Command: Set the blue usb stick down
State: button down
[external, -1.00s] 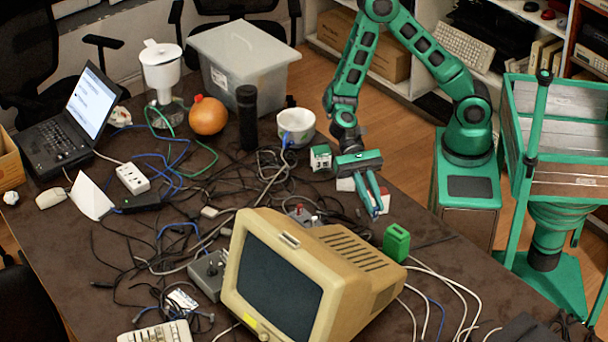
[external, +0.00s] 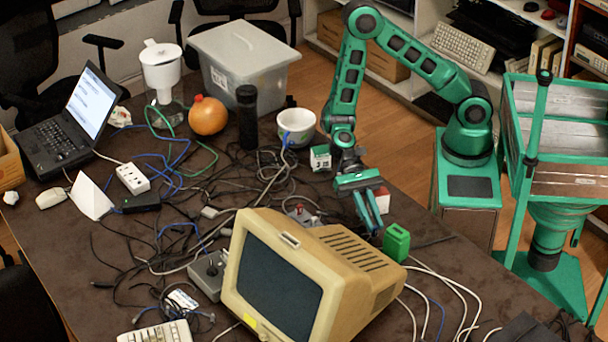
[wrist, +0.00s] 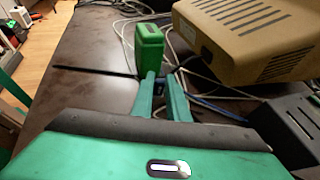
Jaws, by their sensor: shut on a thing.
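My gripper (external: 370,226) is low over the right part of the table, behind the beige monitor, its fingers pointing down. In the wrist view my gripper (wrist: 162,88) has its two green fingers close together, with a small dark blue piece, the blue usb stick (wrist: 160,87), between their tips. The fingers hide most of the stick. I cannot tell if it touches the table. In the external view the stick is too small to make out.
A green box (external: 396,242) stands just beyond my fingertips, also in the wrist view (wrist: 149,46). A red-and-white box (external: 382,201) and a green-and-white box (external: 320,158) stand near my gripper. Loose cables cover the table's middle.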

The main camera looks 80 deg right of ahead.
jog(key=shift+f, duration=0.6)
dwell(0.5)
jog(key=c, duration=1.6)
grip_release()
jog(key=shift+c, duration=0.2)
